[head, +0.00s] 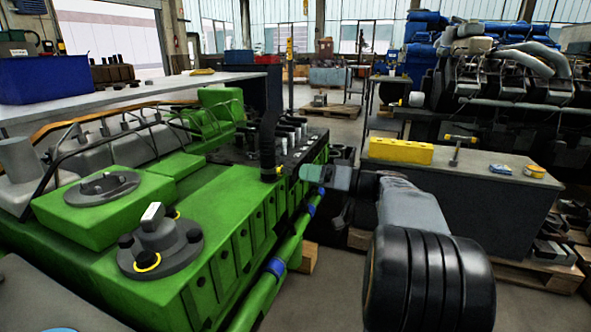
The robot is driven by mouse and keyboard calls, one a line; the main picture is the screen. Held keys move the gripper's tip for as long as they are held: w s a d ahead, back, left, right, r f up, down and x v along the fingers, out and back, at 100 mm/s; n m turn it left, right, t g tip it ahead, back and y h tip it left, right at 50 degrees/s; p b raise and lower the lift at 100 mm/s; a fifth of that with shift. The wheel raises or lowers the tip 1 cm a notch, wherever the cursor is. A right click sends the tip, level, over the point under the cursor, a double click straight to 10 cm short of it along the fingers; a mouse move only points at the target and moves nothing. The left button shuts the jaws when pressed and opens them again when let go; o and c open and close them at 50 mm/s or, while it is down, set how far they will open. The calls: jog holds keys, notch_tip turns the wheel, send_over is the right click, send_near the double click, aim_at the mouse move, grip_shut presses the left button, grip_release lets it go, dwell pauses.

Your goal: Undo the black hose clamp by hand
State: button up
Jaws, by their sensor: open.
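A black hose (268,140) stands upright on the far right part of the green engine (180,205). My gripper (303,173) is at the end of my arm, just right of the clamp, at about the same height in the picture. It is open and points left towards the hose. Whether its fingers touch the clamp cannot be told.
A grey flange with a valve (158,240) and yellow ring sits on the near engine top. Green pipes with blue bands run along its side. A workbench (480,170) with a yellow block (401,150) stands right. A blue bin (45,79) is far left.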

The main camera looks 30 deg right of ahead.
jog(key=p+v, duration=0.1)
jog(key=v, duration=0.6)
jog(key=shift+s+d, duration=0.2)
jog(key=shift+s, duration=0.1)
jog(key=s+a+r+m+g+h+p, duration=0.15)
jog(key=a+r+g+p, duration=0.25)
jog(key=a+p, duration=0.45)
jog(key=s+a+r+g+h+p, duration=0.2)
jog(key=a+r+g+p, duration=0.2)
jog(key=a+p, duration=0.5)
jog(key=s+a+r+h+p, duration=0.1)
jog(key=s+r+h+p, duration=0.3)
jog(key=p, duration=0.7)
jog(key=s+a+r+g+h+p, duration=0.1)
jog(key=s+r+h+p, duration=0.3)
jog(key=r+p, duration=0.5)
jog(key=shift+a+g+h+p, duration=0.3)
jog(key=shift+a+h+p, duration=0.1)
jog(key=shift+p, duration=0.65)
